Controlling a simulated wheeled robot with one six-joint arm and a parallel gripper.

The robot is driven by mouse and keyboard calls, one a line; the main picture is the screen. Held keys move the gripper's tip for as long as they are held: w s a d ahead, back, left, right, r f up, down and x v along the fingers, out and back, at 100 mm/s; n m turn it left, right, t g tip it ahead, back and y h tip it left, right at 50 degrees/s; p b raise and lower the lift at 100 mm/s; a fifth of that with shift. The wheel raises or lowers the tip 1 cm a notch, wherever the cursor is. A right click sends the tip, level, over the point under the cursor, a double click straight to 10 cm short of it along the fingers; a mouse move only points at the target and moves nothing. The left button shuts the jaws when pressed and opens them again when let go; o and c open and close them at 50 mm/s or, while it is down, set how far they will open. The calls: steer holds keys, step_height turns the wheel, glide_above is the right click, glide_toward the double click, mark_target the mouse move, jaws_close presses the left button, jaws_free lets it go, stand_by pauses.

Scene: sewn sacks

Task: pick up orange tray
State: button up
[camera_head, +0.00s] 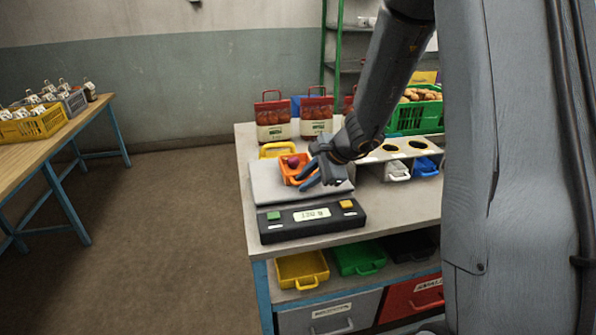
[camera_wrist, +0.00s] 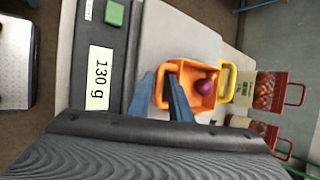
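The orange tray (camera_head: 289,178) sits on the pale plate of the weighing scale (camera_head: 264,184), with a dark red onion (camera_head: 293,161) in it. The tray also shows in the wrist view (camera_wrist: 208,66), with the onion (camera_wrist: 205,87) against its right side. My gripper (camera_head: 303,180) is low over the scale at the tray's near side. In the wrist view its two blue fingers (camera_wrist: 162,78) are apart, with the orange handle end of the tray between them. The fingers hide part of that handle, and contact is not clear.
The scale display (camera_wrist: 98,78) reads 130 g. A yellow tray (camera_head: 277,149) stands just behind the orange one. Red-handled bags (camera_head: 272,122) stand at the back. A rack with round holes (camera_head: 392,150) and a green crate (camera_head: 416,120) are to the right.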

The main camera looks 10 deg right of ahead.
steer(key=shift+f, duration=0.1)
jaws_close()
